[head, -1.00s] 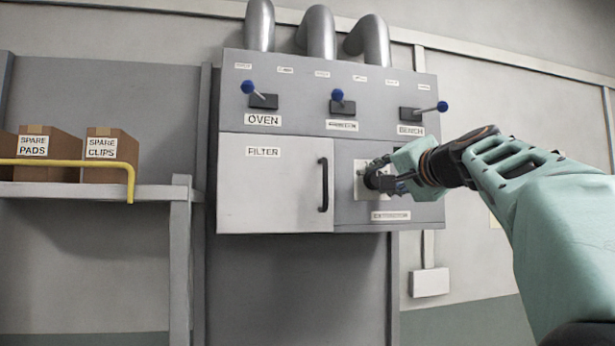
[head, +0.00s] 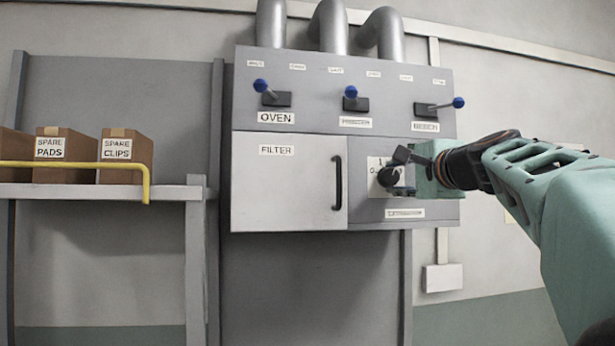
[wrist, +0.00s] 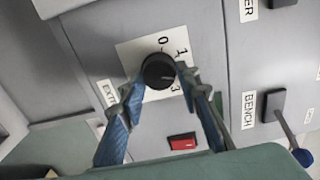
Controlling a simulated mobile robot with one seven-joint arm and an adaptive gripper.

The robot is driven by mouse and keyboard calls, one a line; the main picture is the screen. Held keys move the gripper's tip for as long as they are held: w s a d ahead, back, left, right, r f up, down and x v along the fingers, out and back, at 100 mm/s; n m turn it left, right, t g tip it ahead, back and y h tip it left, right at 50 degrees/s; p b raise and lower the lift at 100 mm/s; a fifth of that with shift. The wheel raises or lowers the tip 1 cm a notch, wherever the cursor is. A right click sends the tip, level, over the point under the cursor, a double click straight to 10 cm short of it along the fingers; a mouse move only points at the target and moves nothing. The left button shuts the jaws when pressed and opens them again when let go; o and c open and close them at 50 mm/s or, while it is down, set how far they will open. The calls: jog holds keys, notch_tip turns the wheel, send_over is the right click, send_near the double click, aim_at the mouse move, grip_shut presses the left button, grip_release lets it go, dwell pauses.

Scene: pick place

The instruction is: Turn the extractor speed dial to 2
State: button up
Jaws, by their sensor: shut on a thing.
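The extractor speed dial (head: 388,176) is a round black knob on a white plate (head: 374,163) at the lower right of the grey panel. In the wrist view the dial (wrist: 157,70) sits between the tips of my blue fingers, with 0, 1 and 3 readable around it. The 2 is hidden, and I cannot tell clearly where the pointer stands. My gripper (wrist: 158,80) is shut on the dial, one finger on each side. In the head view my gripper (head: 397,172) reaches in from the right, fingers above and below the dial.
A filter door (head: 285,185) with a black handle (head: 337,183) is left of the dial. Levers with blue knobs sit above, the bench lever (head: 440,106) nearest my arm. A red switch (wrist: 182,143) is beside the plate. A shelf (head: 95,191) with boxes is at far left.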

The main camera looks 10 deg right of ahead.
jog(key=shift+r, duration=0.1)
jog(key=o, duration=1.2)
jog(key=shift+c, duration=0.2)
